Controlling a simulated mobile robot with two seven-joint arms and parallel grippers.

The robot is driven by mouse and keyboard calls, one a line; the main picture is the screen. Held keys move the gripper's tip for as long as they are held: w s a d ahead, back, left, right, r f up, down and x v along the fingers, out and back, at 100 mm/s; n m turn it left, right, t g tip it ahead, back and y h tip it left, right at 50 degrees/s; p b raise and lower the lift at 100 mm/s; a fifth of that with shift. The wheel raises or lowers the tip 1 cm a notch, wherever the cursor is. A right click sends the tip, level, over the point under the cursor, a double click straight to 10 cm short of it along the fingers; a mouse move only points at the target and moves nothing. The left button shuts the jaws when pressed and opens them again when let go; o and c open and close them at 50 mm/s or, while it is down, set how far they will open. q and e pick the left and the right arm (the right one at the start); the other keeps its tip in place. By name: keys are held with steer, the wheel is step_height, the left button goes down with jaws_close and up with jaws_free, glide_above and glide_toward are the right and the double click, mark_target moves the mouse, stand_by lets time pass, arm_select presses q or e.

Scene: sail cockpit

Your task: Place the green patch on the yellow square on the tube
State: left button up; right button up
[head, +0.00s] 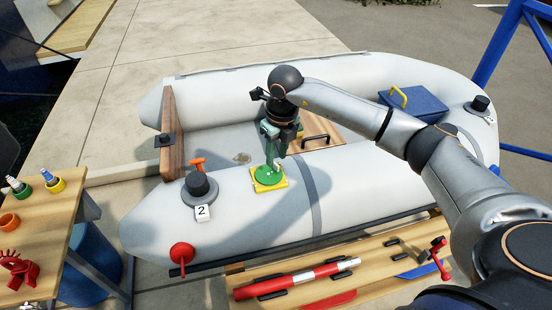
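The green patch (264,176) is a round disc over the yellow square (282,183) on the near tube (345,180) of the grey inflatable boat. Yellow shows around the disc, mostly at the right and front edges. My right gripper (274,162) points down from above, with its fingertips at the far side of the patch. Whether the fingers grip the patch or only touch it is not clear. My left gripper is not in view.
A black valve (199,187) with a "2" label and an orange handle stand on the tube to the left. A blue box (414,103) lies in the boat. A wooden table (52,232) with small tools is at left, and a bench (350,278) with a red-and-white cylinder is in front.

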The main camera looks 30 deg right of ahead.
mark_target(279, 174)
step_height(279, 174, up, 9)
steer(key=s, duration=0.1)
steer(key=s+a+f+n+g+y, duration=0.1)
steer(key=s+a+f+y, duration=0.15)
steer(key=a, duration=0.45)
steer(key=s+a+f+y, duration=0.1)
steer(key=s+a+y, duration=0.1)
steer(key=a+y, duration=0.35)
steer(key=s+a+f+n+g+y, duration=0.1)
steer(key=s+a+y, duration=0.1)
steer(key=a, duration=0.6)
steer(key=s+a+r+m+t+y, duration=0.2)
steer(key=a+r+m+t+y, duration=0.5)
steer(key=m+y, duration=0.25)
steer(key=w+d+f+m+t+h, duration=0.2)
steer(key=d+f+m+t+h, duration=0.8)
steer(key=m, duration=0.9)
steer(key=s+d+f+m+g+h, duration=0.1)
steer(key=s+f+m+g+h, duration=0.2)
steer(key=s+f, duration=0.4)
steer(key=s+d+f+m+g+h, duration=0.2)
steer(key=s+f, duration=0.5)
steer(key=f, duration=0.4)
steer(key=m+g+h, duration=0.1)
steer(key=m+g, duration=0.1)
steer(key=m, duration=0.1)
steer(key=shift+s+d+f+p, duration=0.2)
steer(key=shift+d+p, duration=0.05)
steer(key=shift+p, duration=0.15)
